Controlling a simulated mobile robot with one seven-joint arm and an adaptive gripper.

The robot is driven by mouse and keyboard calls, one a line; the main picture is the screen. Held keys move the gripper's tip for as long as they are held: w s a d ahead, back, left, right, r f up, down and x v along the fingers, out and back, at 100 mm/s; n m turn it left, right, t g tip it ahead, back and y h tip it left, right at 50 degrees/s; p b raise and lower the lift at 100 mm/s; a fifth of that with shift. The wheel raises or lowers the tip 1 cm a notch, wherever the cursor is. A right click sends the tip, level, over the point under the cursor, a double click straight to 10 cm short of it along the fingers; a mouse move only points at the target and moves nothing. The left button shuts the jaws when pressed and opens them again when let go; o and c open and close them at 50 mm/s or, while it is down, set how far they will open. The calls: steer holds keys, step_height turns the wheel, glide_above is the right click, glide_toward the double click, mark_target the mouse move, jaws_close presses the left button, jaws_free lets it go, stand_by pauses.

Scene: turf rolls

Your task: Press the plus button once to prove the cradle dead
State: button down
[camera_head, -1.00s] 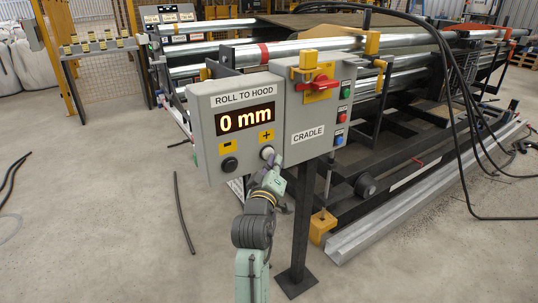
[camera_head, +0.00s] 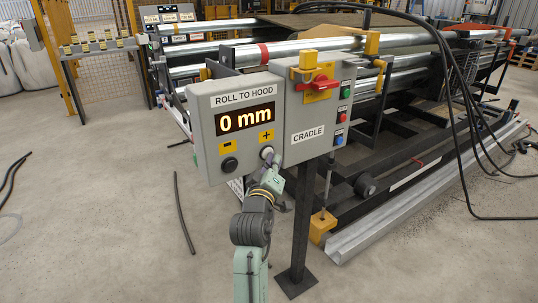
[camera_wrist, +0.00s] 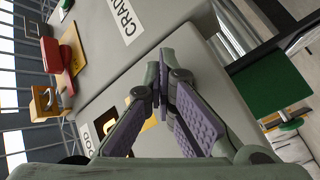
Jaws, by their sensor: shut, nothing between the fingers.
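The pale plus button (camera_head: 266,152) sits below the yellow plus plate (camera_head: 266,135). The dark minus button (camera_head: 229,164) is to its left. My gripper (camera_head: 272,164) is at the box front, its tip just below and right of the plus button. I cannot tell whether it touches. In the wrist view my gripper (camera_wrist: 160,82) is shut and empty, its fingers together before the box face; the plus button is hidden there.
The adjoining CRADLE box (camera_head: 308,134) carries a red handle (camera_head: 314,83) on a yellow plate, with a yellow piece above. Green, red and blue buttons line its right side. A dark post (camera_head: 300,220) supports the box. The roller frame stands behind; black cables hang at right.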

steer(key=shift+s+d, duration=0.4)
steer(key=shift+s, duration=0.25)
steer(key=shift+p, duration=0.3)
steer(key=s+d, duration=0.1)
steer(key=s, duration=0.1)
steer(key=s+d+p, duration=0.1)
steer(key=s+d, duration=0.1)
stand_by(0.5)
